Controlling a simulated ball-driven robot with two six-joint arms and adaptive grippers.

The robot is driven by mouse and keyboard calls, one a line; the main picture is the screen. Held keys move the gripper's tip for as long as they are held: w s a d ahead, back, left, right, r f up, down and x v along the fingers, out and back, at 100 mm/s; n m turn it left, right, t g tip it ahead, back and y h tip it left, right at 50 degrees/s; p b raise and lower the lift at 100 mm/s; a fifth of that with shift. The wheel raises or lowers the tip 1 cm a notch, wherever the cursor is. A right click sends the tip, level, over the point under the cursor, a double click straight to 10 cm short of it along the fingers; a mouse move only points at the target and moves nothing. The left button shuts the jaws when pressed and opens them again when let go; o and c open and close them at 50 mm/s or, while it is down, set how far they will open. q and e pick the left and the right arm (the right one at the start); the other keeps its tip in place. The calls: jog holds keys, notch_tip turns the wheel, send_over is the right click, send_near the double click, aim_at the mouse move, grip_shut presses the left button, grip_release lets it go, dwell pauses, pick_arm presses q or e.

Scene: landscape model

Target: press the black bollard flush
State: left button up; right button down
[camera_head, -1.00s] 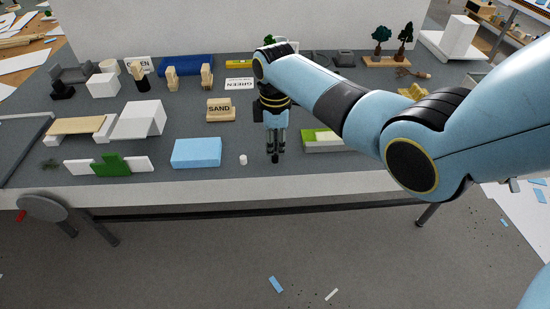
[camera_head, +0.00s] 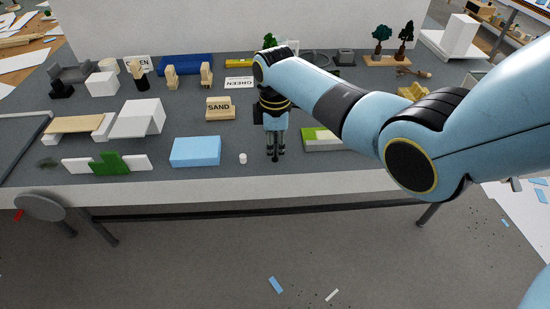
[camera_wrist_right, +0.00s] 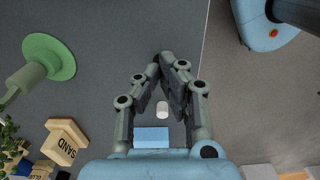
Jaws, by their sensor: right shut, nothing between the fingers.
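My right gripper (camera_head: 275,155) points straight down over the front part of the grey table, right of a small white peg (camera_head: 243,158) and a light blue block (camera_head: 196,152). Its fingers are shut with nothing between them; in the right wrist view the fingertips (camera_wrist_right: 168,57) meet above the table. The white peg (camera_wrist_right: 162,109) and the blue block (camera_wrist_right: 151,136) show beyond the fingers there. I cannot make out the black bollard; any dark part below the fingertips merges with them, and the fingers may hide it. My left gripper is not in view.
A white and green block (camera_head: 322,142) stands close right of the gripper. The SAND block (camera_head: 220,108) is behind and to the left. A green and white piece (camera_head: 108,163) lies at the front left. The table's front edge (camera_head: 300,183) is near.

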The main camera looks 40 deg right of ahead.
aim_at(275, 155)
jog(key=shift+s+f+b, duration=0.1)
jog(key=shift+f+b, duration=0.4)
jog(key=shift+f, duration=0.45)
notch_tip(275, 155, up, 8)
jog(key=p, duration=0.8)
jog(key=shift+r+p, duration=0.15)
jog(key=shift+p, duration=0.25)
